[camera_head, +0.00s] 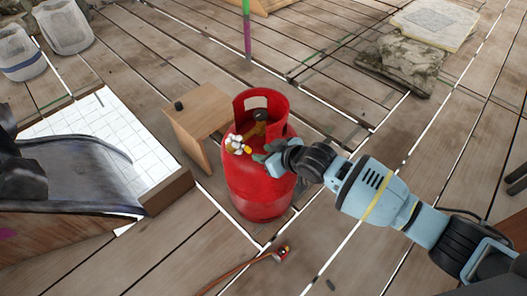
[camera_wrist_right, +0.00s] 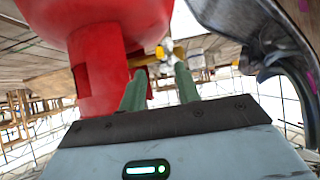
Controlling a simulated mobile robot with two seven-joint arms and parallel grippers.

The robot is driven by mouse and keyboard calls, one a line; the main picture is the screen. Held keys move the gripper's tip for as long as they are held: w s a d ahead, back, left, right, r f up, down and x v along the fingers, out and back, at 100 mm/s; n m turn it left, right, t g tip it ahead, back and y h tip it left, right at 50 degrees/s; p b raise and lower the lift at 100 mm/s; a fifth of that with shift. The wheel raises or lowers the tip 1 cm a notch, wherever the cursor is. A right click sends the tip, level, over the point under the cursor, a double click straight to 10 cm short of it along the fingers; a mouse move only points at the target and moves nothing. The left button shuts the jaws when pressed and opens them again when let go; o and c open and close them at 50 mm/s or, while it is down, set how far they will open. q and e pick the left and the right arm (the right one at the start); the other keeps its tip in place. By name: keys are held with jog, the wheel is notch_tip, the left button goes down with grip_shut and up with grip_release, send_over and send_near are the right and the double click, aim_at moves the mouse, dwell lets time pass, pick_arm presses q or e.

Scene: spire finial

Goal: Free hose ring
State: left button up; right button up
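A red gas cylinder (camera_head: 258,192) stands upright on the plank floor, with a cut-out collar around its top. A white and yellow fitting (camera_head: 238,145) shows at the collar's front left; I cannot make out a separate ring on it. My right gripper (camera_head: 264,156) reaches in from the right, at the collar beside the fitting. In the right wrist view, its two green fingers (camera_wrist_right: 160,72) are apart, with the fitting (camera_wrist_right: 168,50) at or just beyond their tips; contact cannot be told. An orange-brown hose (camera_head: 235,272) with a red end lies on the floor. My left gripper is not in view.
A small wooden stool (camera_head: 200,118) stands close behind the cylinder on the left. A dark curved slide-like piece (camera_head: 70,165) and white tiles (camera_head: 90,125) are at left. Stone slabs (camera_head: 405,62) lie at back right. Floor in front is mostly clear.

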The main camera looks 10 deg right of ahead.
aim_at(250, 152)
pick_arm(q)
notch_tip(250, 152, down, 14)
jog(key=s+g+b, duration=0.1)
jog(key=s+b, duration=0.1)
jog(key=b, duration=1)
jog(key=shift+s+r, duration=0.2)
pick_arm(e)
jog(key=f+t+y, duration=0.1)
jog(key=t, duration=0.1)
jog(key=s+f+t+y, duration=0.1)
jog(key=f+t, duration=0.1)
jog(key=d+f+t+y, duration=0.1)
jog(key=f+y, duration=0.1)
jog(key=shift+s+t, duration=0.15)
jog(key=shift+t, duration=0.25)
jog(key=b+x, duration=0.2)
jog(key=x, duration=0.4)
jog(key=shift+a+f+b, duration=0.1)
jog(key=shift+f+b, duration=0.05)
jog(key=shift+b, duration=0.2)
jog(key=shift+w+a, duration=0.4)
jog(key=shift+w, duration=0.2)
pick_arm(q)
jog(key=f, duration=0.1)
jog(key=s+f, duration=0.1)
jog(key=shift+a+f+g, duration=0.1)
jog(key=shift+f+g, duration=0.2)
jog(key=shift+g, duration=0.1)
